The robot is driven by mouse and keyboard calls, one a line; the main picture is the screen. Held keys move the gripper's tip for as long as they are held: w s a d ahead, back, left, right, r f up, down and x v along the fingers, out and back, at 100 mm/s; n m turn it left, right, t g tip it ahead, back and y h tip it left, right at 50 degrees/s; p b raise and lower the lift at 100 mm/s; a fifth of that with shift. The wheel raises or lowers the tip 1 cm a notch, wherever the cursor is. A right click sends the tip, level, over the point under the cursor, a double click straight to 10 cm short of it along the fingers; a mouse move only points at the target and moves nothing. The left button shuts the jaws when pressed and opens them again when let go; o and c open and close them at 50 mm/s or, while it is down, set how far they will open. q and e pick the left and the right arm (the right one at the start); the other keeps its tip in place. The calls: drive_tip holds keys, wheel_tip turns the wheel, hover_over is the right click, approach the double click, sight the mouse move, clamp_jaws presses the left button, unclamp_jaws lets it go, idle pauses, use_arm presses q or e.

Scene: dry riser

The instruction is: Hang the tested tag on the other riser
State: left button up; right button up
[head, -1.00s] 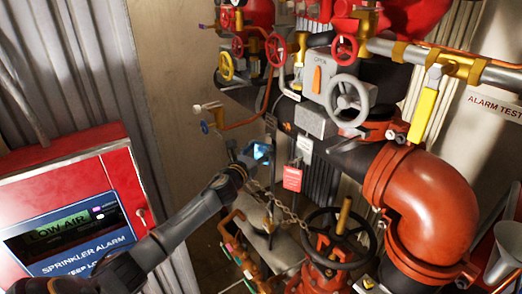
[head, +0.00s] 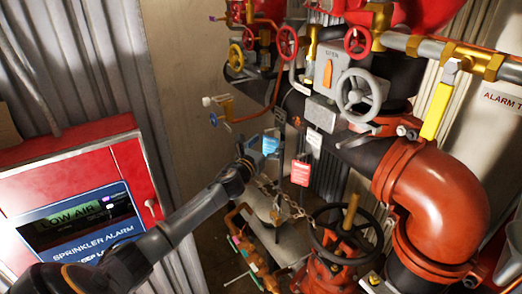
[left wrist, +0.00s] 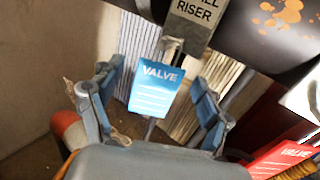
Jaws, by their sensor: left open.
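A blue tag marked VALVE (left wrist: 152,92) hangs below a grey plate ending in RISER (left wrist: 199,15) in the left wrist view; it also shows in the head view (head: 270,146). My left gripper (left wrist: 157,74) is open, with one finger on each side of the blue tag and gaps between. It also shows in the head view (head: 262,150). A red tag (head: 301,172) hangs to the right, below a white tag (head: 313,141); the red one shows at the lower right of the wrist view (left wrist: 283,160). The finer print is unreadable. My right gripper is out of view.
A black handwheel (head: 345,235) and a chain (head: 268,189) are near the red tag. A large orange-red pipe elbow (head: 437,195) stands at right. A red alarm panel (head: 130,165) is at left. The beige wall (head: 180,90) behind is bare.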

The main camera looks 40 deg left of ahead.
use_arm(q)
drive_tip(key=s+d, duration=0.1)
drive_tip(key=s, duration=1)
drive_tip(key=shift+s+d, duration=0.2)
drive_tip(key=shift+s, duration=0.05)
